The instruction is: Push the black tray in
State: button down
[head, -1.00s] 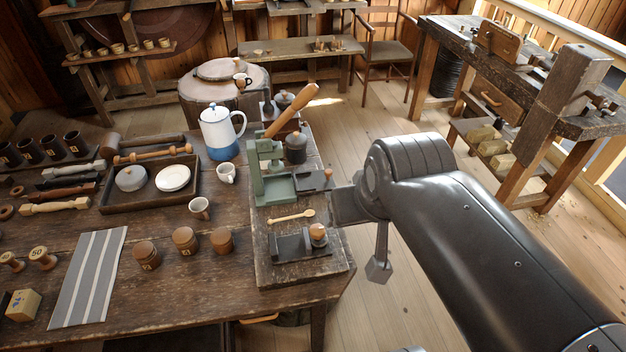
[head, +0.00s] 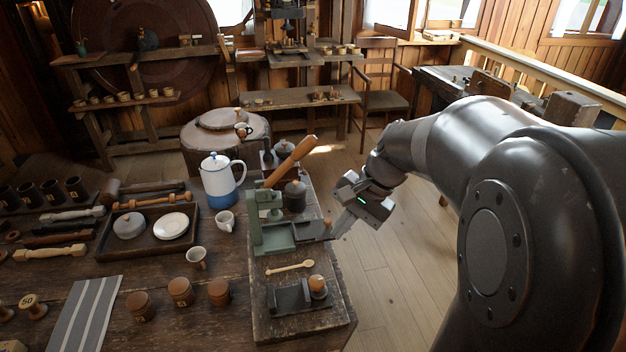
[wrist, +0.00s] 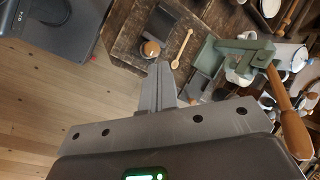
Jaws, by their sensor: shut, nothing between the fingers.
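The black tray (head: 312,229) sticks out to the right from the base of a green press (head: 268,232) on a wooden board; a small knob shows near its outer end. In the wrist view the tray (wrist: 196,86) lies to the right of the fingers. My gripper (head: 338,231) is shut and empty, its fingers slanting down to the right of the tray's outer end. In the wrist view the closed fingertips (wrist: 160,68) point over the board. I cannot tell whether they touch the tray.
The press's wooden lever (head: 290,162) rises up and right. On the board (head: 262,325) lie a wooden spoon (head: 289,267) and a dark holder with a wooden-topped piece (head: 318,284). A blue-and-white pot (head: 222,182) stands left of the press. Open floor lies right of the table.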

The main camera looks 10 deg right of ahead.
jog(key=w+d+f+m+t+y, duration=0.6)
jog(key=w+d+f+m+y, duration=0.3)
jog(key=w+d+f+m, duration=0.95)
jog(key=w+a+f+n, duration=0.1)
jog(key=w+a+f, duration=0.1)
jog(key=a, duration=0.3)
jog(key=w+a+f+n, duration=0.2)
jog(key=w+a, duration=0.1)
jog(key=a, duration=0.2)
jog(key=shift+a+f, duration=0.3)
jog(key=shift+a, duration=0.05)
jog(key=shift+n, duration=0.25)
